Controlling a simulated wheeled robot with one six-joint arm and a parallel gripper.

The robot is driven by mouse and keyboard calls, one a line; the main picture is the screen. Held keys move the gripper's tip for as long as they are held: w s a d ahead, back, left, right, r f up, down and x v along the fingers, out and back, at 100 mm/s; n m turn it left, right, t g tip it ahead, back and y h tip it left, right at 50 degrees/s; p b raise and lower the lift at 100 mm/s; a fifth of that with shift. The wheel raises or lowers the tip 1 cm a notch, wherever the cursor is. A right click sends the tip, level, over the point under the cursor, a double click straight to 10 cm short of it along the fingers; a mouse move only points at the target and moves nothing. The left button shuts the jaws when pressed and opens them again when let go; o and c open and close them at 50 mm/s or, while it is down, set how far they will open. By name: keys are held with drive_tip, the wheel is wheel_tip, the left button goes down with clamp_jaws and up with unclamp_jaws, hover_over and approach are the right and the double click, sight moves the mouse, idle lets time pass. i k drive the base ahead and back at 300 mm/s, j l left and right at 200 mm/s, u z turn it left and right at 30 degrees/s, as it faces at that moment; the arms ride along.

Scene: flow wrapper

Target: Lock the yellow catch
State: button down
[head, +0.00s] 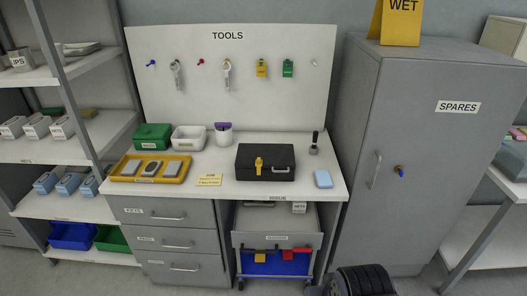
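A black case (265,174) sits shut on the workbench, right of its middle. A yellow catch (259,164) is on its front face, standing roughly upright near the lid's edge. A pale handle is beside it on the right. The view is too small to tell whether the catch is locked. My gripper is not in view. A dark ribbed part, which may be mine, shows at the bottom edge.
The workbench (225,187) also holds a yellow tray (119,177), a green box (152,135), a white bin (188,137), a yellow note (209,180) and a blue block (323,179). A grey cabinet (425,190) stands on the right.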

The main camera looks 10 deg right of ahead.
sight(259, 163)
drive_tip(key=i+j+z, duration=0.15)
drive_tip(key=i+j, duration=0.3)
drive_tip(key=i+j+z, duration=0.15)
drive_tip(key=i+j, duration=0.3)
drive_tip(key=j, duration=0.15)
